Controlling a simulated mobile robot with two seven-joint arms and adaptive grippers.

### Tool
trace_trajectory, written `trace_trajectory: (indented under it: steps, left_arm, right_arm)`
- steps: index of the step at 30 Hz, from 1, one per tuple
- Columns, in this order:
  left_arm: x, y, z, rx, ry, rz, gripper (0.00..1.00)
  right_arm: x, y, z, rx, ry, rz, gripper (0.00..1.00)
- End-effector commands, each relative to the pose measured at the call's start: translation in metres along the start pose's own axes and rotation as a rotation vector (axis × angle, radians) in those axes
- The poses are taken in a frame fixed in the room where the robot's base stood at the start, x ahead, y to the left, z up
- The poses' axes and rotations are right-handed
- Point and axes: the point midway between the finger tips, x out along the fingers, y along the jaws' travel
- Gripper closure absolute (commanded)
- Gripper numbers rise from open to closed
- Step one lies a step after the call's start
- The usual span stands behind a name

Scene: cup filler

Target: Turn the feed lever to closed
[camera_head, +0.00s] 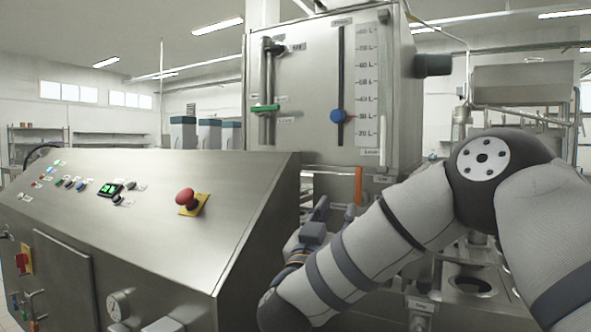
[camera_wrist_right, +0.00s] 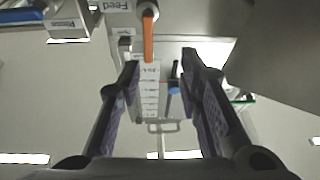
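The feed lever is an orange handle (camera_head: 358,185) hanging straight down below the tall steel hopper cabinet in the head view. In the right wrist view, which looks upside down, the orange feed lever (camera_wrist_right: 148,38) extends from a round pivot beside a "Feed" label (camera_wrist_right: 115,5). My right gripper (camera_head: 321,207) is left of and a little below the lever in the head view. In the wrist view its two fingers (camera_wrist_right: 160,68) are spread apart with nothing between them, and the lever lies beyond their tips, apart from them. My left gripper is in neither view.
A sloped steel control console (camera_head: 130,215) with a red emergency button (camera_head: 186,198) stands close on the left. The hopper cabinet (camera_head: 310,120) carries a blue slider knob (camera_head: 339,116) and a green lever (camera_head: 265,108). A machine deck with a round opening (camera_head: 472,286) lies at right.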

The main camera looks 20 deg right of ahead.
Motion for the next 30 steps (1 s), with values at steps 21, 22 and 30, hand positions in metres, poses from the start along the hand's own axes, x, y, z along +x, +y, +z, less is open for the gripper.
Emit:
trace_trajectory:
  steps: [21,22,30]
  left_arm:
    - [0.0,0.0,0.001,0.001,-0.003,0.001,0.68]
    - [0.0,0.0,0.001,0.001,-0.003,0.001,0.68]
    - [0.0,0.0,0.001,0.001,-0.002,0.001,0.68]
  right_arm:
    - [0.123,0.023,-0.027,0.009,0.031,0.081,0.68]
    - [0.125,0.023,-0.027,0.009,0.032,0.08,0.68]
    - [0.128,0.023,-0.027,0.008,0.032,0.077,0.68]
